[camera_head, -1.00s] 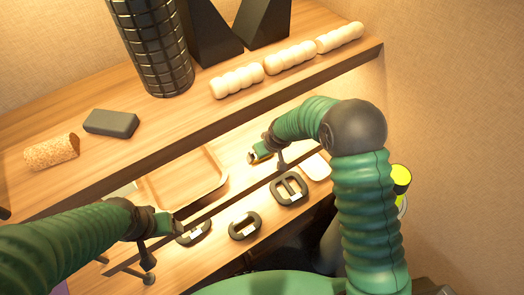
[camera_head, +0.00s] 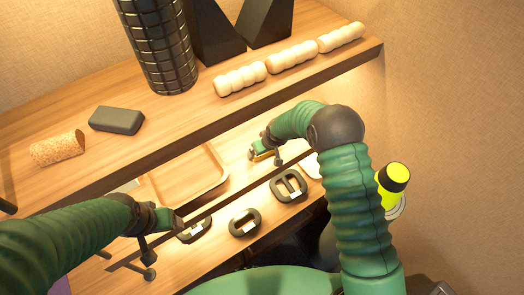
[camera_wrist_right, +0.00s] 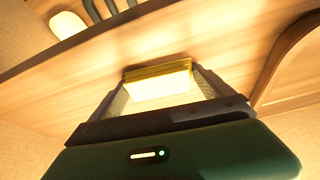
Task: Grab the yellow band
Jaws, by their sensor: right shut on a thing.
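The yellow band (camera_wrist_right: 158,71) sits between the two fingers of my right gripper (camera_wrist_right: 160,88) in the right wrist view, and the gripper is shut on it. In the head view my right gripper (camera_head: 261,154) is over the lower shelf, under the upper shelf's edge. Only a thin yellow-orange strip of the band (camera_head: 262,157) shows there. My left gripper (camera_head: 176,223) is at the left, in front of the lower shelf near a dark buckle. Its fingers are too small and dark to tell open from shut.
A wooden tray (camera_head: 222,181) is left of my right gripper. Dark buckles (camera_head: 288,187) lie along the shelf front. The upper shelf (camera_head: 180,118) overhangs, holding a cork (camera_head: 57,149), a dark block (camera_head: 116,120) and cream beaded rolls (camera_head: 291,57). A yellow-and-black item (camera_head: 392,182) is at the right.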

